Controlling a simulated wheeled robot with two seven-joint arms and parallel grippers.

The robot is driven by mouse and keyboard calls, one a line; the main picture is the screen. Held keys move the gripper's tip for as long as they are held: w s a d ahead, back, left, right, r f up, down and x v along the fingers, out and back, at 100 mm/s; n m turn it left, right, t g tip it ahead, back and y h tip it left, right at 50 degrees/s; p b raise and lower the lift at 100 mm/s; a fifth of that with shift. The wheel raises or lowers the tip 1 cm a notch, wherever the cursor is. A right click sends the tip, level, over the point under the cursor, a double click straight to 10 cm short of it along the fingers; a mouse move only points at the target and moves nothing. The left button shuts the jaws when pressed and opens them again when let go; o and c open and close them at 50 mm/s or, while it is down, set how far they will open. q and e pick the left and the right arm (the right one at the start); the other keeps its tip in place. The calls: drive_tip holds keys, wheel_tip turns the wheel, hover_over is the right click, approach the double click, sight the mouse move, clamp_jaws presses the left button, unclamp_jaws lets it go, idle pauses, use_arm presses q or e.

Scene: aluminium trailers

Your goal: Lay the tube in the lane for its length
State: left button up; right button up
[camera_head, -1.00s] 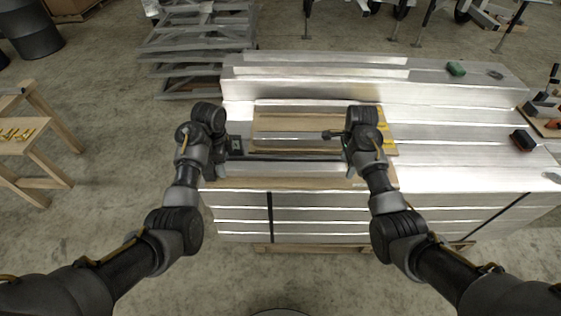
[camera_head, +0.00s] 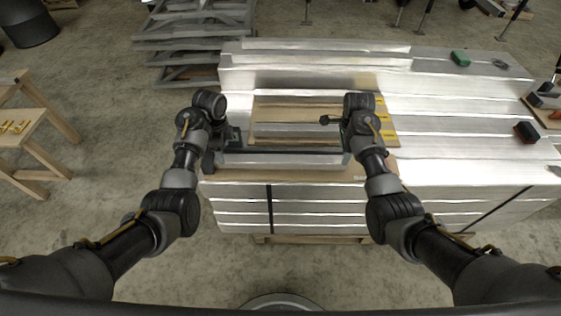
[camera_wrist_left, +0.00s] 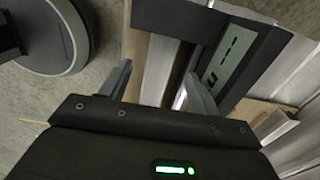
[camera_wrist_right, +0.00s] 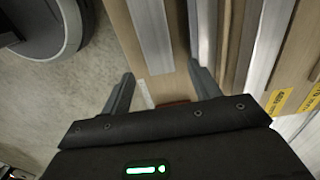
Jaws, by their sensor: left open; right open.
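The tube (camera_head: 280,160) is a bright aluminium bar lying crosswise on a wooden ledge at the stack's front. It also shows in the left wrist view (camera_wrist_left: 160,65) and the right wrist view (camera_wrist_right: 148,35). My left gripper (camera_wrist_left: 163,88) is open around the tube's left part. My right gripper (camera_wrist_right: 163,92) is open at the tube's right end. Whether any finger touches it is hard to tell. Behind the tube lies the lane board (camera_head: 265,130), wooden with pale strips and yellow labels at its right end.
A green item (camera_head: 460,58) and a dark red-faced block (camera_head: 525,132) lie on the aluminium stack (camera_head: 450,110). A wooden stand (camera_head: 35,130) is at left.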

sight(226, 158)
use_arm(q)
drive_tip(key=shift+f, duration=3)
use_arm(e)
drive_tip(key=shift+f, duration=2.95)
use_arm(q)
drive_tip(key=shift+c, duration=0.3)
use_arm(e)
drive_tip(key=shift+c, duration=0.3)
use_arm(q)
clamp_jaws()
use_arm(e)
clamp_jaws()
